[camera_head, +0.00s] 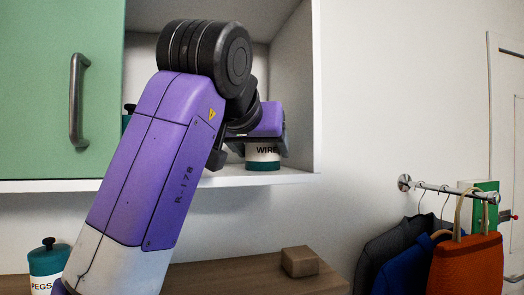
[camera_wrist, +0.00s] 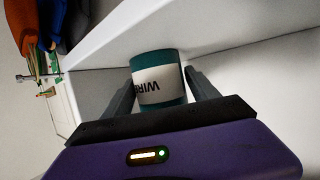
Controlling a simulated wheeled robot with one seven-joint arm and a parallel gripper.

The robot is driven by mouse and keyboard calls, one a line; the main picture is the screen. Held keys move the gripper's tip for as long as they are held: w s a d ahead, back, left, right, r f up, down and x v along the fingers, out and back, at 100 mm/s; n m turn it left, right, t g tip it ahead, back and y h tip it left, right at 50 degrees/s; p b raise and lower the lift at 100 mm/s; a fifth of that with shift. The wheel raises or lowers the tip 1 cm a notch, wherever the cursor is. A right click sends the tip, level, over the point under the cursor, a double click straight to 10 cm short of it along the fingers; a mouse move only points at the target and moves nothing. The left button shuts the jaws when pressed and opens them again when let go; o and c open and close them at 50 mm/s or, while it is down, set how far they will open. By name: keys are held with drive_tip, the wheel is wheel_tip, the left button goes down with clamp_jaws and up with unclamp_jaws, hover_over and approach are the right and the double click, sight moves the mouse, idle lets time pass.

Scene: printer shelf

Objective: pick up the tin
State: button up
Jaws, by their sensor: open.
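A teal tin with a white label reading WIRE (camera_head: 263,157) stands upright on the white shelf, towards its right end. My gripper (camera_wrist: 161,84) is open, with one finger on each side of this tin in the wrist view, where the tin (camera_wrist: 158,75) shows between them. Whether the fingers touch it cannot be told. In the head view my arm and gripper hide the tin's upper part. A second teal tin labelled PEGS (camera_head: 47,265), with a dark lid and knob, stands at the lower left on the wooden surface.
The white shelf board (camera_head: 235,178) has a side wall (camera_head: 303,100) close to the right of the WIRE tin. A green cabinet door (camera_head: 50,95) is at the left. A brown box (camera_head: 299,261) sits below on the wooden surface. Clothes and an orange bag (camera_head: 467,264) hang at the right.

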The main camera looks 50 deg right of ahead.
drive_tip(key=shift+w+d+f, duration=0.1)
drive_tip(key=shift+d+f, duration=0.05)
drive_tip(key=shift+d, duration=0.1)
drive_tip(key=c, duration=1.2)
drive_tip(key=shift+o, duration=0.2)
